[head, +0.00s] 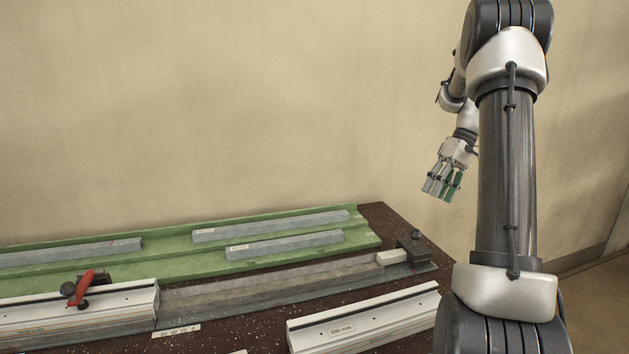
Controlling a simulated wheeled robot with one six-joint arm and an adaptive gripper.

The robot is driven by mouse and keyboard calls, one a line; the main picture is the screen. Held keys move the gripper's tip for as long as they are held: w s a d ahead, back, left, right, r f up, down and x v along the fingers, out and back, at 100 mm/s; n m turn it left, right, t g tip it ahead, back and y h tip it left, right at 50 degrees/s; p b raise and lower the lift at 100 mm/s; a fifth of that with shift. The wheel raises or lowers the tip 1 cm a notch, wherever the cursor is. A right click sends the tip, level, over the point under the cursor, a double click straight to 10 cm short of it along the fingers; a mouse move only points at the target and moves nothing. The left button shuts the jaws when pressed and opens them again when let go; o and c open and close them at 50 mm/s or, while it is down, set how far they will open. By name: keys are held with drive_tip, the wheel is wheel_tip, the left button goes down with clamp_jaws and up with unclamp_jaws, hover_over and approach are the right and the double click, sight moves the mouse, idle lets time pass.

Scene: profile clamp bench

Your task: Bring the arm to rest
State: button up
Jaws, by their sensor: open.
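My gripper (439,190) hangs in the air to the right of the bench's back right corner, with its fingers pointing down. It is open, and I see nothing between the fingers. My arm is bent, with a large dark link upright in the foreground at the right and the wrist folded behind it. The gripper is apart from the bench and everything on it.
The dark speckled bench (385,219) carries a green tray (180,246) with several grey bars (285,244). In front are a red-handled clamp (83,288), a light rail (365,320) and a dark end block (413,250). A bare wall stands behind. Floor is clear at right.

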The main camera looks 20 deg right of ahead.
drive_tip(key=s+f+m+h, duration=0.2)
drive_tip(key=s+f+m, duration=0.1)
drive_tip(key=s+m, duration=0.15)
drive_tip(key=s+a+r+n+t+h, duration=0.1)
drive_tip(key=s+a+r+t, duration=0.1)
drive_tip(key=s+a+r, duration=0.3)
drive_tip(key=s+a+r+n+t+h, duration=0.1)
drive_tip(key=s+a+r+t+h, duration=0.1)
drive_tip(key=s+a, duration=1.1)
wheel_tip(320, 180, up, 3)
drive_tip(key=shift+s+a+f+n+t, duration=0.2)
drive_tip(key=shift+a+n+t, duration=0.3)
drive_tip(key=shift+a, duration=0.55)
